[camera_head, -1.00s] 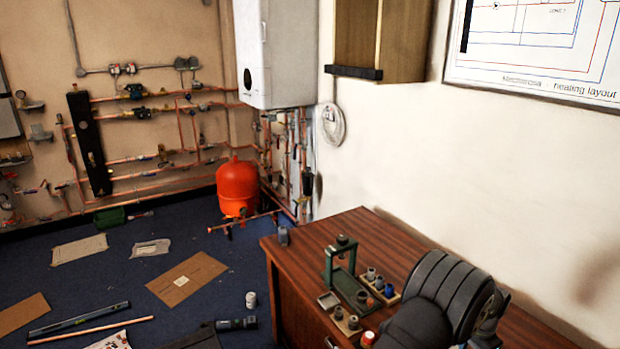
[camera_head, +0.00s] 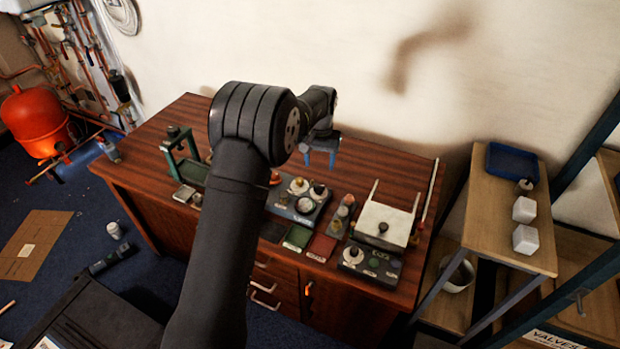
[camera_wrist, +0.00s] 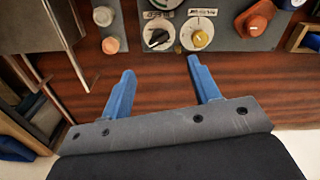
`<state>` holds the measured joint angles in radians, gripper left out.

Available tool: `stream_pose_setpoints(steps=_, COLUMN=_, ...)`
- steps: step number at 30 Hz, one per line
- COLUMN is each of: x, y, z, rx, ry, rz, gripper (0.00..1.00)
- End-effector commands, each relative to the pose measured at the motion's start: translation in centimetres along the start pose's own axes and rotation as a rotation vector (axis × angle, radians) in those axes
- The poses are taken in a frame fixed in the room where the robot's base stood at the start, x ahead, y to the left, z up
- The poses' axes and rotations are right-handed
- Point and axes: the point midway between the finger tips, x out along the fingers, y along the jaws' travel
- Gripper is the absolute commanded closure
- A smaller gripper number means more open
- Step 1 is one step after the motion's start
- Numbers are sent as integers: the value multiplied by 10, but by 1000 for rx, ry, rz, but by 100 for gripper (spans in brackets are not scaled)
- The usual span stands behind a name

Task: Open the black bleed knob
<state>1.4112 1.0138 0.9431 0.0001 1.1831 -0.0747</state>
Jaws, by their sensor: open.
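A small black knob (camera_wrist: 158,38) on a round white dial sits on a grey panel (camera_wrist: 228,38) in the wrist view, beside a yellow knob (camera_wrist: 200,38). In the head view the black knob (camera_head: 319,190) is at the right of the panel on the desk. My gripper (camera_wrist: 160,66) is open and empty, its two blue fingers apart. In the wrist view the black knob lies just beyond the gap between the fingertips. In the head view my gripper (camera_head: 319,162) hangs above and behind the panel. The small labels above the dials are too blurred to read.
An orange knob (camera_wrist: 255,18) stands on the same panel. Small capped posts (camera_wrist: 104,17) and a boxy unit with rods (camera_head: 382,220) lie close by. A green stand (camera_head: 180,150) is at the desk's left, partly behind my arm. The wall is behind the desk.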

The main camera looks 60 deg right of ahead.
Motion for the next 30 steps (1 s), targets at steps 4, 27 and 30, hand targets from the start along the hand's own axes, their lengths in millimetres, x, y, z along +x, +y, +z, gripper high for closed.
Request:
stream_pose_setpoints(steps=4, x=-55, y=1, z=0, rx=-176, ry=3, rz=1, gripper=44)
stream_pose_setpoints(steps=27, x=43, y=1, z=3, rx=-261, ry=-5, rz=-1, gripper=44)
stream_pose_setpoints(steps=30, x=62, y=1, z=2, rx=-261, ry=-4, rz=0, gripper=44)
